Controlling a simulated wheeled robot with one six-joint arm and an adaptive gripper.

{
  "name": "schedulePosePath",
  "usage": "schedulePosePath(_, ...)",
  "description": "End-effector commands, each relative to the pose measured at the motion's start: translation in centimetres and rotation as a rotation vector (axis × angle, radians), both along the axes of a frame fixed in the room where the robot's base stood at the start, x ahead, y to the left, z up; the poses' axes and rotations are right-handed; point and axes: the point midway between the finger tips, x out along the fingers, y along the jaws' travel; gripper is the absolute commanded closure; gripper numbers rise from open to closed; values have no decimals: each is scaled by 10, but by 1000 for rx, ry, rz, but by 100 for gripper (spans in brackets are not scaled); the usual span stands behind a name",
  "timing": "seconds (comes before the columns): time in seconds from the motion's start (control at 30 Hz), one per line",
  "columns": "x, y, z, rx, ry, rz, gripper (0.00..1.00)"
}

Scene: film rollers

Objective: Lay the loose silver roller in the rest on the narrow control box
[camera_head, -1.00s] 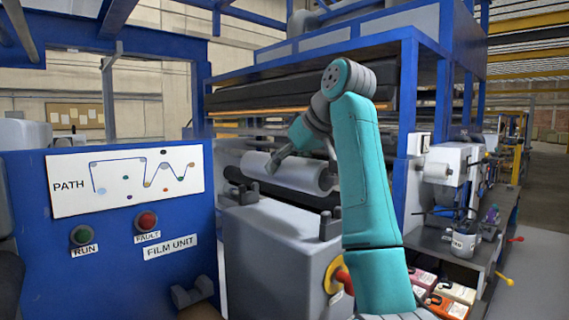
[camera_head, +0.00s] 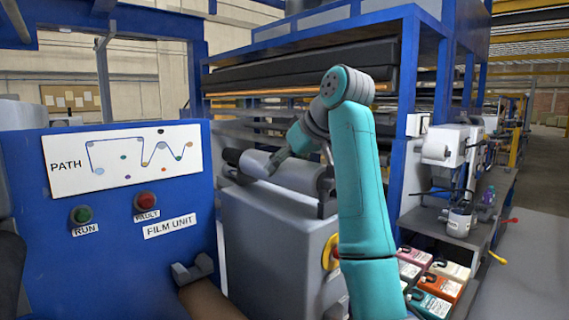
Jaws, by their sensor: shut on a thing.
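The silver roller (camera_head: 302,177) lies lengthwise, its dark end (camera_head: 232,157) pointing left. My gripper (camera_head: 273,164) is shut on it from above, near its middle. The roller appears over the top of the narrow grey control box (camera_head: 262,240), which has a yellow emergency-stop plate (camera_head: 331,252) on its side. A dark rest post (camera_head: 327,207) shows at the box's right edge, just below the roller's right part. I cannot tell whether the roller touches the rest. My arm hides part of the box's right side.
The blue film unit panel (camera_head: 110,225) stands close on the left, with a grey bracket (camera_head: 192,271) low beside it. The blue machine frame (camera_head: 408,120) with dark rollers (camera_head: 300,68) is behind.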

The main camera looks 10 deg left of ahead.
Motion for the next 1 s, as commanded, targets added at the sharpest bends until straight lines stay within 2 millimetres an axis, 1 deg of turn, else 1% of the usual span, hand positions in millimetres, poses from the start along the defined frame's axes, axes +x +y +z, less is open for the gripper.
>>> schedulePosePath(0.23,0,0,1,1,-3,0,94)
schedulePosePath(0.63,-2,-2,-6,1,-3,0,94)
schedulePosePath(1.0,-2,-2,-7,1,-3,0,94)
